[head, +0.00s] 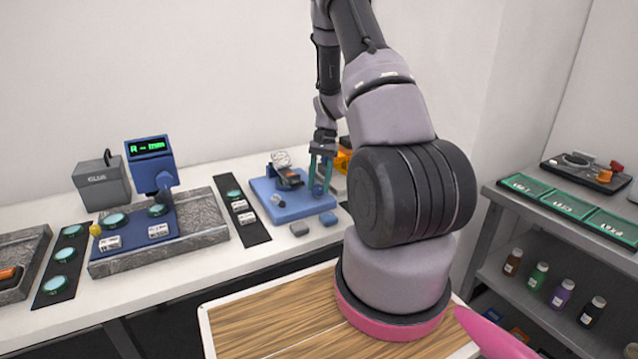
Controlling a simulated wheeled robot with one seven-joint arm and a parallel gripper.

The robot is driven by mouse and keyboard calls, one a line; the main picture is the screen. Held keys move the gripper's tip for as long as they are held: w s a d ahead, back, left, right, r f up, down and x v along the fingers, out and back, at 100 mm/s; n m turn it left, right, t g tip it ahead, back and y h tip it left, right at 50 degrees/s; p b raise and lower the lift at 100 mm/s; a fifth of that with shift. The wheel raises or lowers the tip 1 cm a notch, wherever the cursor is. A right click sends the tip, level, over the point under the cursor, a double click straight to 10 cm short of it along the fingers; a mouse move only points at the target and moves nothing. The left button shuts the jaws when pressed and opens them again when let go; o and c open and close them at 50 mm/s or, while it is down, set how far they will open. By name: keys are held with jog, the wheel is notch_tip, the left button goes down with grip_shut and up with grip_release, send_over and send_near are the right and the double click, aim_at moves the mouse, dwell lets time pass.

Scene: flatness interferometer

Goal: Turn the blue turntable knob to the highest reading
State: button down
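A light-blue base plate (293,208) stands on the white bench, with a small dark and grey device (289,178) on it. A small blue knob (318,190) shows at its right side. My gripper (319,184) points down over this side, its two teal fingers apart with their tips at the knob. I cannot tell whether they press on it. A blue display head (150,148) at the left shows green characters like "A - mm"; no clear number can be read.
Grey and blue blocks (328,219) lie in front of the base plate. A shelf with small bottles (538,275) stands at right.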

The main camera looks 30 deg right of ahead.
jog(key=shift+m, duration=0.5)
jog(key=m+t, duration=0.1)
jog(key=m, duration=0.1)
jog(key=m+t+y, duration=0.1)
jog(key=m, duration=0.2)
jog(key=shift+s+d+m, duration=0.1)
jog(key=shift+s+m, duration=0.05)
jog(key=shift+m, duration=0.15)
jog(key=m+t, duration=0.2)
jog(key=m, duration=0.3)
jog(key=shift+s, duration=0.1)
jog(key=shift+c, duration=1.9)
grip_release()
jog(key=v, duration=1)
jog(key=shift+s+r, duration=0.2)
jog(key=shift+r, duration=0.2)
